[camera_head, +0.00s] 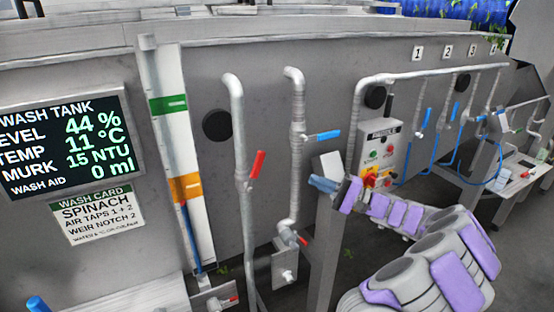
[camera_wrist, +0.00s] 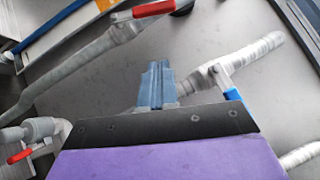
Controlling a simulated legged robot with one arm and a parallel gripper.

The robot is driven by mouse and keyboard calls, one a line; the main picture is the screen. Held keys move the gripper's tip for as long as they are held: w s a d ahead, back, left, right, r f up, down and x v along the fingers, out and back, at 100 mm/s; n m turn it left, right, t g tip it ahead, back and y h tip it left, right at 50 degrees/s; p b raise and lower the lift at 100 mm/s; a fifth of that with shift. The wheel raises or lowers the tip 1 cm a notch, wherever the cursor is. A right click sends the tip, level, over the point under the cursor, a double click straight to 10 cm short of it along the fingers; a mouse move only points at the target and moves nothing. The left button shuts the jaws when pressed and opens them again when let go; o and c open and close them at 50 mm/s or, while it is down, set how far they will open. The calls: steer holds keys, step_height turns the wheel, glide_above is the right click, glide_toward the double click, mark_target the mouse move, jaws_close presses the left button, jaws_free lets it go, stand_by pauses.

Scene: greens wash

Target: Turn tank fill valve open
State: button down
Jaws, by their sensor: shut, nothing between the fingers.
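My gripper (camera_head: 322,184), with blue-grey fingers (camera_wrist: 156,70), is shut and empty. It appears below the blue lever and right of the red one, touching neither visibly.
A screen (camera_head: 65,145) reads level 44 %, 11 °C, 15 NTU. A small low valve has a red handle (camera_head: 300,240). A sight gauge with green and orange bands (camera_head: 168,105) stands left. A button panel (camera_head: 380,150) and further pipes stand right.

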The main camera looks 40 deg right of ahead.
mark_target(255, 172)
steer(key=w+a+r, duration=0.4)
steer(key=w+a, duration=0.4)
steer(key=w, duration=0.1)
steer(key=shift+r+p, duration=0.2)
steer(key=shift+p, duration=0.2)
